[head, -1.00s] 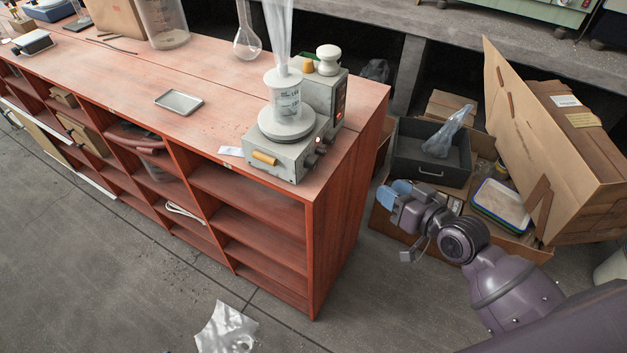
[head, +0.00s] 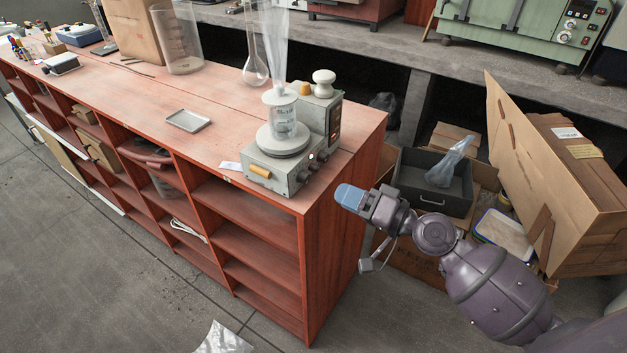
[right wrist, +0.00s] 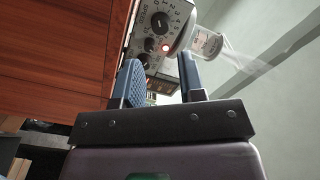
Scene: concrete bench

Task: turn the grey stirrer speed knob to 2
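The stirrer (head: 268,172) is a grey box with a round top plate, near the right end of the red bench. A beaker (head: 282,112) stands on its plate. In the right wrist view its panel shows a dark-looking round knob (right wrist: 160,22) ringed by numbers, with "SPEED" lettering beside it. Its pointer setting is too small to read surely. Smaller knobs (right wrist: 143,60) and a lit red lamp (right wrist: 165,47) sit beside it. My right gripper (head: 348,197) is open and empty, with blue fingers (right wrist: 160,80) apart from the panel, right of the bench end. My left gripper is out of view.
A shallow metal tray (head: 188,121), a flask (head: 255,68) and a large glass beaker (head: 178,40) stand further left on the bench (head: 220,115). Cardboard boxes (head: 550,170) and a dark drawer (head: 432,183) lie behind my right arm.

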